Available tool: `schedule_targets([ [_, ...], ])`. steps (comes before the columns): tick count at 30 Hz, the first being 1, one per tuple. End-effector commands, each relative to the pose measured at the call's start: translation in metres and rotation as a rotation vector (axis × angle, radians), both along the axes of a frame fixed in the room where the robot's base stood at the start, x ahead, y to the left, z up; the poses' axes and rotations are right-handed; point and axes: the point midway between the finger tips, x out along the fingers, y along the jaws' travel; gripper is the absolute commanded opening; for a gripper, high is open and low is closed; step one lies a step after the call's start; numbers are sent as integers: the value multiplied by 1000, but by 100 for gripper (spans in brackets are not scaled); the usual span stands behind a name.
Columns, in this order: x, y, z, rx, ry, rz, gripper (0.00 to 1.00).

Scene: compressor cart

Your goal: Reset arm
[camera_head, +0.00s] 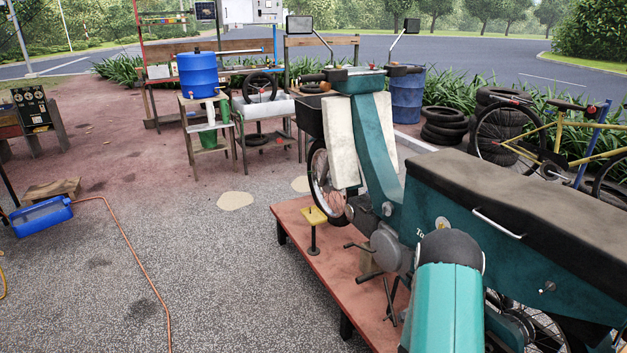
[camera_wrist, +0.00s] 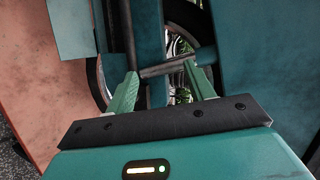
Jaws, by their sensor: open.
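My gripper (camera_wrist: 161,72) shows in the wrist view with its two green fingers apart. A short dark grey bar (camera_wrist: 163,68) lies across the view by the fingertips; I cannot tell whether they touch it. Teal panels (camera_wrist: 255,55) of the motorbike and part of a spoked wheel (camera_wrist: 180,46) are close beyond the fingers. In the head view the teal motorbike (camera_head: 372,135) stands on a low red platform (camera_head: 318,257). My teal arm link (camera_head: 445,305) is in front of its lower side. My gripper is hidden in the head view.
A blue drum (camera_head: 197,75) stands on a wooden stand at the back left. A blue tray (camera_head: 41,216) and an orange hose (camera_head: 133,260) lie on the ground at left. A yellow bicycle (camera_head: 545,128) and stacked tyres (camera_head: 444,126) are behind the motorbike. Gravel left of the platform is mostly clear.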

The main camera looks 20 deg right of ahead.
Motion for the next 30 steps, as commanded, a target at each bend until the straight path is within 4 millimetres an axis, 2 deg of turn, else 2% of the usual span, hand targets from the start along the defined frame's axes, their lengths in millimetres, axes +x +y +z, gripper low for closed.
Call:
schedule_targets([
  [1,18,10,22,8,22,52,53],
  [6,62,53,80,34,146,242,53],
  [10,84,93,124,35,245,399,53],
  [15,97,152,180,5,377,615,53],
  [19,94,200,220,-38,482,782,53],
  [23,81,246,256,-99,590,949,53],
  [26,63,281,281,-158,673,1076,53],
  [30,30,324,311,-253,792,1248,53],
])
